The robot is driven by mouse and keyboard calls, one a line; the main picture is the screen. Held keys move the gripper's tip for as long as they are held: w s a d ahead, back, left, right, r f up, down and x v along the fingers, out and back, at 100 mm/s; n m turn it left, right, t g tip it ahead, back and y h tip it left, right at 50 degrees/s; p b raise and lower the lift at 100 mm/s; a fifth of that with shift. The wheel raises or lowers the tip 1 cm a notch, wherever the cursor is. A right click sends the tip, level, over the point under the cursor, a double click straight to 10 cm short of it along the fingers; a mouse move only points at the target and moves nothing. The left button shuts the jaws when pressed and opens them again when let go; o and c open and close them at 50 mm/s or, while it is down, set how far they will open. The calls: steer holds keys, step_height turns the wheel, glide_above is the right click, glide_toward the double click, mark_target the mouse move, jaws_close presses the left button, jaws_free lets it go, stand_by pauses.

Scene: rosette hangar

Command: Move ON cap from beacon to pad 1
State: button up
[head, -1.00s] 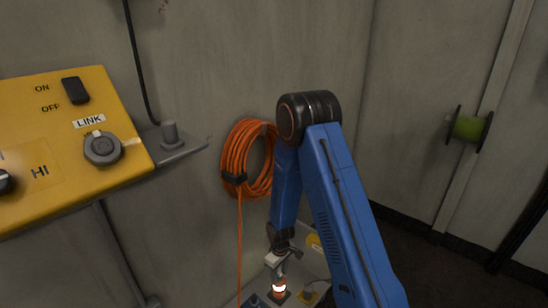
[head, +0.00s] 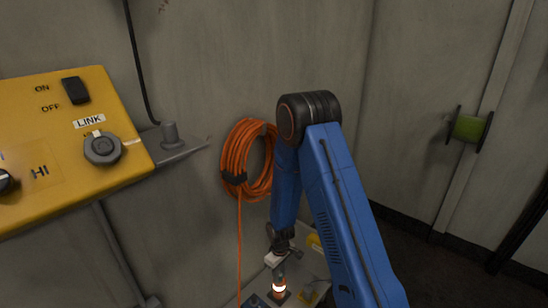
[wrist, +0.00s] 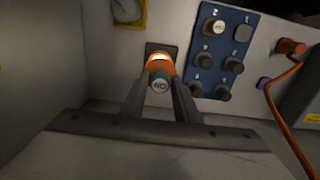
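In the wrist view, the ON cap (wrist: 160,84) is teal with a pale label that reads upside down. It is at the top of the lit orange beacon (wrist: 160,62); I cannot tell whether it still touches it. My gripper (wrist: 161,90) has a finger along each side of the cap, with no clear gap, and looks shut on it. In the head view, my gripper (head: 277,265) is low, just above the glowing beacon (head: 279,289). The blue panel (wrist: 221,48) has several round pads or caps; its numbers are upside down and too small to read surely.
In the wrist view, an orange cable (wrist: 272,105) hangs from an orange fitting at the right, and a yellow-framed gauge (wrist: 126,10) is at the top. In the head view, a yellow control box (head: 60,145) and an orange cable coil (head: 248,160) are on the wall.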

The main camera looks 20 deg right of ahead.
jaws_close()
steer(key=shift+r, duration=0.1)
steer(key=shift+r, duration=2.85)
steer(key=s+a+f, duration=0.5)
steer(key=s, duration=0.4)
steer(key=s+a+f, duration=0.4)
steer(key=s+a, duration=0.1)
steer(key=s, duration=0.4)
steer(key=shift+w+d+f, duration=0.1)
steer(key=shift+d+f, duration=0.05)
steer(key=shift+f, duration=1.3)
steer(key=shift+d+f, duration=0.1)
steer(key=shift+f, duration=1.3)
